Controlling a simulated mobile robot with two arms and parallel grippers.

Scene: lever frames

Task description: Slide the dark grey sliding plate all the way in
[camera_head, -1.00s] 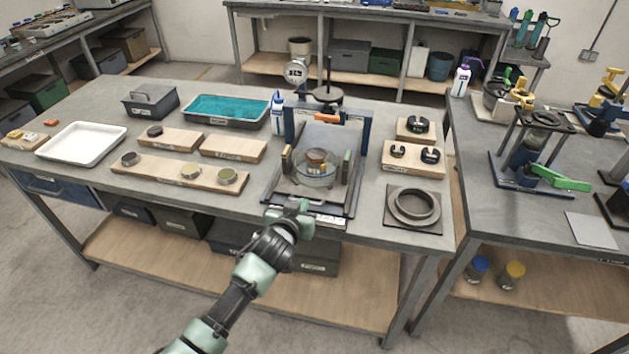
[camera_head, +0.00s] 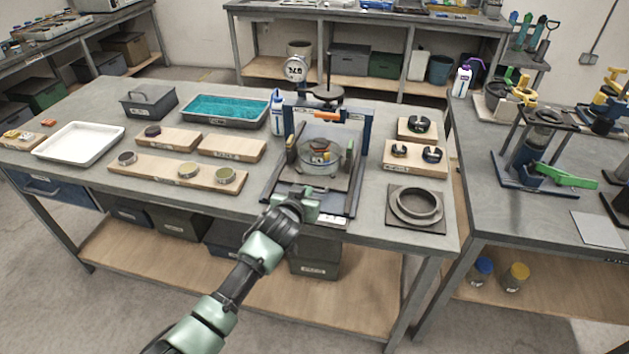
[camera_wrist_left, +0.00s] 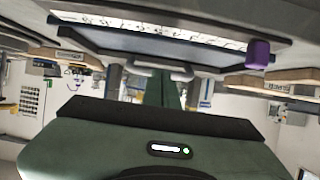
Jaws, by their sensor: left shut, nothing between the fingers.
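The dark grey sliding plate (camera_head: 328,181) lies in the blue-framed press (camera_head: 361,150) on the middle table. In the left wrist view my green gripper (camera_wrist_left: 170,88) points at a pale bar (camera_wrist_left: 158,70). My right gripper is in neither view.
A grey ring on a square plate (camera_head: 429,226) stands to the right of the press. Wooden boards with small round pieces (camera_head: 160,172) lie to the left. A white bottle (camera_head: 277,115) stands behind left. The space in front of the table is free.

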